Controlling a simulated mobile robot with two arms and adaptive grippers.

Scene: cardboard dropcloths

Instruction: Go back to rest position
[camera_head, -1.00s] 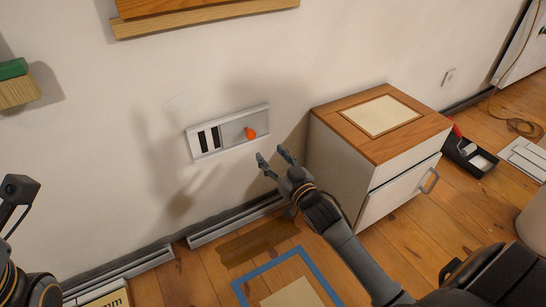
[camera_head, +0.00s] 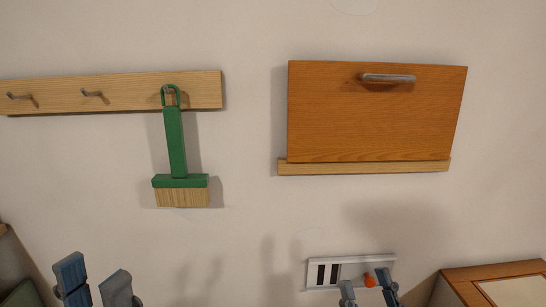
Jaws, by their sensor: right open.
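My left gripper (camera_head: 95,287) shows at the bottom left edge of the head view. Its two fingers stand apart and point up, with nothing between them. My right gripper (camera_head: 368,293) shows at the bottom edge, right of centre. Its fingers are apart and I see nothing held between them. Its fingertips appear just below the orange knob (camera_head: 369,281) of the white wall panel (camera_head: 350,262); I cannot tell how far they are from the wall. Both arms below the grippers are out of view.
A green-handled brush (camera_head: 176,145) hangs from a hook on a wooden rail (camera_head: 125,92). An orange-brown wooden panel with a metal handle (camera_head: 375,115) sits on a wooden ledge (camera_head: 365,167). A cabinet with a wooden top (camera_head: 465,284) stands at the lower right.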

